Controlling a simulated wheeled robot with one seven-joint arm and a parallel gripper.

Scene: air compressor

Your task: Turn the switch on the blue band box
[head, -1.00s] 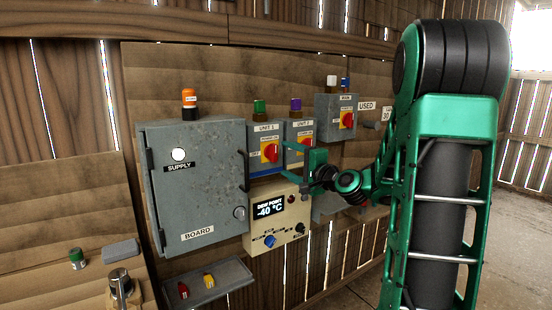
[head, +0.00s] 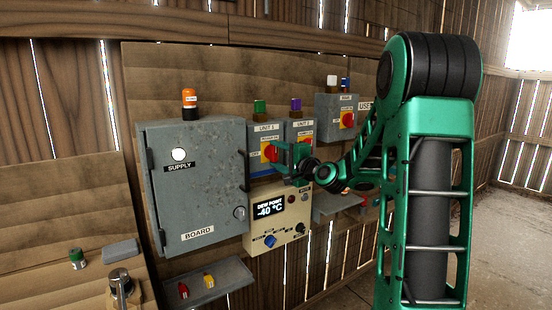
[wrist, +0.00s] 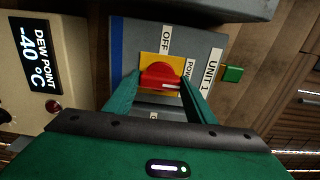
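The UNIT 1 box (head: 264,135) is a grey box on the wall with a blue band (wrist: 117,55) along its lower end. Its switch is a red rotary knob (wrist: 160,76) on a yellow plate, with OFF and POWER ON labels beside it. In the wrist view, a white mark on the knob sits toward its right end. My gripper (wrist: 160,84) is open, with one finger on each side of the knob. I cannot tell whether the fingers touch it. In the head view, my gripper (head: 281,158) partly hides the knob and the lower box front.
The UNIT 2 box (head: 300,128) with a similar switch stands close on the right. The cream dew point box (head: 270,228) is just below. The large grey SUPPLY board (head: 195,200) is at the left. A small tray (head: 225,283) sticks out underneath.

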